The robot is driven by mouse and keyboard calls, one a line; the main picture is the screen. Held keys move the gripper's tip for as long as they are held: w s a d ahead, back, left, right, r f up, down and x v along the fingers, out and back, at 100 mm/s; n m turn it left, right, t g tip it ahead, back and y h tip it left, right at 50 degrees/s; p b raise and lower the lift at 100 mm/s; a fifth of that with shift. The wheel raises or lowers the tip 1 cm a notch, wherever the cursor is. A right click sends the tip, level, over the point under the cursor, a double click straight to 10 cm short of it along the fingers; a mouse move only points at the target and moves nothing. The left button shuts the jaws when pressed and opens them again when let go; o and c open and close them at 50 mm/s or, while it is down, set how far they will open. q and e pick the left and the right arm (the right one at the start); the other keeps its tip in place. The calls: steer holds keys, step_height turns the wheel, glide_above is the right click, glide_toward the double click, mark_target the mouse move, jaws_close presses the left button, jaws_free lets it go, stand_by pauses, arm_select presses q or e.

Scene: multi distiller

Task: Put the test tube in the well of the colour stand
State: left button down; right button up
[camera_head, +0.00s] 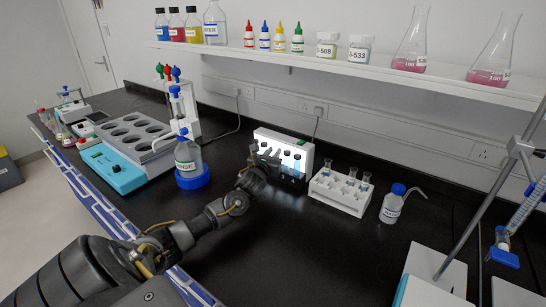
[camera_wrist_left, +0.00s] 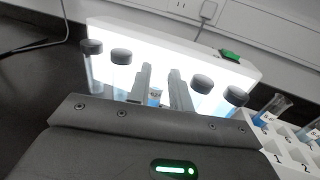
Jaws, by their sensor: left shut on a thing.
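The colour stand (camera_head: 298,138) is a bright, white lit panel with black-capped reference tubes in front of it, and it fills the back of the left wrist view (camera_wrist_left: 205,50). My left gripper (camera_head: 266,157) is right in front of the stand. Its fingers (camera_wrist_left: 160,88) are shut on a small test tube (camera_wrist_left: 155,97) with a pale label and bluish contents. The tube is between the capped tubes on either side. The lower end of the tube and the well are hidden by my gripper, so I cannot tell whether the tube is seated. My right gripper is not in view.
A white rack (camera_head: 338,197) with several open tubes stands just right of the stand. A wash bottle (camera_head: 392,203) is further right, and a rinse bottle (camera_head: 188,155) in a blue ring is left of my gripper. The black bench in front is clear.

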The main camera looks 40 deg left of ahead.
arm_select(q)
steer(key=shift+f, duration=0.2)
steer(key=c, duration=1.3)
jaws_free()
steer(key=shift+o, duration=0.2)
steer(key=shift+r, duration=0.2)
steer(key=shift+s+d+f, duration=0.1)
steer(key=shift+s+d, duration=0.05)
steer(key=shift+s, duration=0.15)
steer(key=b+v, duration=0.1)
steer(key=v, duration=1)
steer(key=shift+s+b, duration=0.15)
steer(key=shift+b, duration=0.15)
